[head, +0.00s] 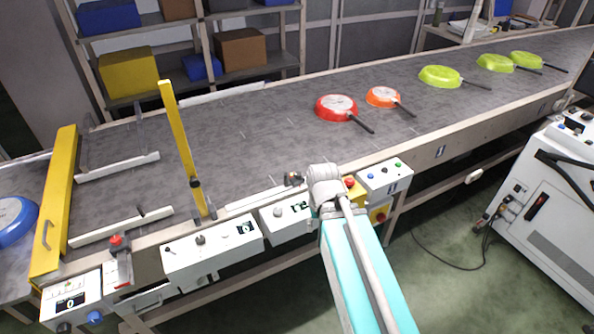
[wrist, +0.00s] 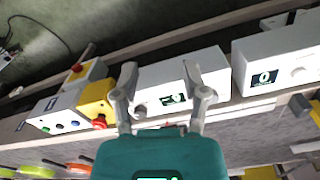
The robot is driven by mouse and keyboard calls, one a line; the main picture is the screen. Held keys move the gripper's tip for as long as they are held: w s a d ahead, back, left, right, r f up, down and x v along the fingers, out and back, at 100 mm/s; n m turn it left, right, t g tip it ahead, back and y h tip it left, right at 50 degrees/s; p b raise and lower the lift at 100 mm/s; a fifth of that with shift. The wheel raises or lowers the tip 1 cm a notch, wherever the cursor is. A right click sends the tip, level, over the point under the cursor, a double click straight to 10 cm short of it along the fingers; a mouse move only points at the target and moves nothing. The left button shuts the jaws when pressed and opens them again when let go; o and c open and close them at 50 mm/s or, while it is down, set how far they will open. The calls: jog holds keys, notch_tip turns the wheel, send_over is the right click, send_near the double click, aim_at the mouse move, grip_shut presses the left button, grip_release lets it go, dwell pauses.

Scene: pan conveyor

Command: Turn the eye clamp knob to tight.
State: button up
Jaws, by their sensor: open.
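My gripper (wrist: 160,76) is open and empty in the wrist view, its fingers over a white control box (wrist: 150,77) with a green-lit display (wrist: 172,99). In the head view my arm's end hides the fingers and covers the right part of this box (head: 277,226). A small dark device (head: 293,179) sits on the conveyor edge just left of my arm's end. A dark knob-like fitting (head: 195,183) is on the leaning yellow post (head: 178,140). I cannot tell which of these carries the eye clamp knob, nor its setting.
Red (head: 337,108), orange and green pans lie on the conveyor (head: 250,130). A yellow box with a red button (head: 349,183) and a button panel (head: 385,176) are right beside my arm. Another control box (head: 212,250) is to the left.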

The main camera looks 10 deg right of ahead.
jog(key=shift+d, duration=0.1)
jog(key=shift+o, duration=1.3)
jog(key=shift+w, duration=0.1)
jog(key=n+t+y+p, duration=0.2)
jog(key=n+y+p, duration=0.35)
jog(key=n, duration=0.75)
send_near(298, 173)
notch_tip(298, 173, up, 5)
jog(key=h+p, duration=0.1)
jog(key=shift+d+f, duration=0.1)
jog(key=shift+d, duration=0.2)
jog(key=shift+f, duration=0.2)
jog(key=shift+h, duration=0.25)
jog(key=b+x, duration=0.8)
jog(key=x, duration=0.1)
jog(key=b+x, duration=0.4)
jog(key=shift+s+a+f+b, duration=0.2)
jog(key=shift+b, duration=0.2)
